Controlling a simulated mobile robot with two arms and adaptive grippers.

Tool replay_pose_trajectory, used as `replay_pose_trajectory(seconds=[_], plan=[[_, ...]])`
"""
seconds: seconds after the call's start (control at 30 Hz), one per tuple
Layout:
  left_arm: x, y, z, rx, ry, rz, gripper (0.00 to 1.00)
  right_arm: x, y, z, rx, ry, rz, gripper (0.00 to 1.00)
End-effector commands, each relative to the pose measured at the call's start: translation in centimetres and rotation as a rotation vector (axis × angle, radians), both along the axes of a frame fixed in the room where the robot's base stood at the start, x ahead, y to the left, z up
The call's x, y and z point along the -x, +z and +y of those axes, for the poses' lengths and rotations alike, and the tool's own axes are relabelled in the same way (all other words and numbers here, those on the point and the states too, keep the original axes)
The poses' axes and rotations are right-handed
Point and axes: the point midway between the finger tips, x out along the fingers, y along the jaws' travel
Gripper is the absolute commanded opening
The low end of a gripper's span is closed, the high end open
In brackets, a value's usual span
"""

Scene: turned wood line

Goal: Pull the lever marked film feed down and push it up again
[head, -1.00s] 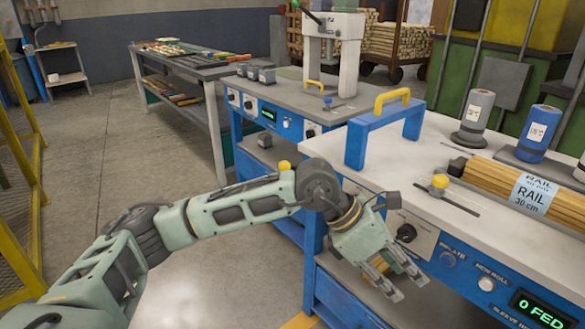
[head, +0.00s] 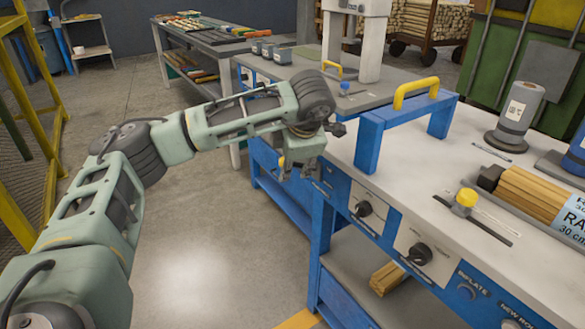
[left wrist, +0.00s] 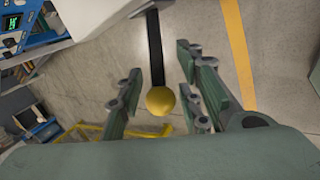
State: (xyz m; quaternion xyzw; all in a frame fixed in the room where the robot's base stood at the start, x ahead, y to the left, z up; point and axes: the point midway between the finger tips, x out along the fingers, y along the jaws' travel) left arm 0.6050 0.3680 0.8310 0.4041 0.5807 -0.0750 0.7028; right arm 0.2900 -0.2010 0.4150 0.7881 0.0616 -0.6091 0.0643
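In the left wrist view a dark lever bar ends in a yellow ball knob (left wrist: 160,101). My left gripper (left wrist: 158,108) is open, with a finger on either side of the knob and a visible gap to each. In the head view the gripper (head: 298,172) is at the blue bench's left front corner, and a small yellow part of the knob (head: 281,162) shows beside its fingers. The rest of the lever is hidden there by my arm. No film feed marking is readable. My right gripper is not in view.
The blue bench (head: 425,165) has dials (head: 420,253) on its front and a blue frame with a yellow handle (head: 416,92) on top. Wrapped wood rails (head: 535,197) lie at right. Another bench stands behind the gripper. The floor (head: 205,235) at left is clear.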

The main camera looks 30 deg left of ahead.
Motion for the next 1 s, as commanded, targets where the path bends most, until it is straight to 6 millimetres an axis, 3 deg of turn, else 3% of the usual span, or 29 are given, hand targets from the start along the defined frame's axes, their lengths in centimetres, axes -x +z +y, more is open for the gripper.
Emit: replay_pose_trajectory(seconds=[0.2, 0.5, 0.87, 1.0], plan=[[-0.7, -1.9, 0.8, 0.001, 0.001, 0.000, 0.33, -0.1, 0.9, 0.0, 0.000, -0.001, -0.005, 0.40], [-0.8, -2.2, 0.9, 0.001, 0.000, 0.000, 0.33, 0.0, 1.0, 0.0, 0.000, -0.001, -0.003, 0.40], [-0.8, -2.1, 0.8, 0.001, 0.000, 0.000, 0.02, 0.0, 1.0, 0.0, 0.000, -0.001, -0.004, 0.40], [-0.7, -2.2, 0.8, 0.001, -0.001, 0.000, 0.00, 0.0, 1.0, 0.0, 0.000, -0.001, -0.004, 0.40]])
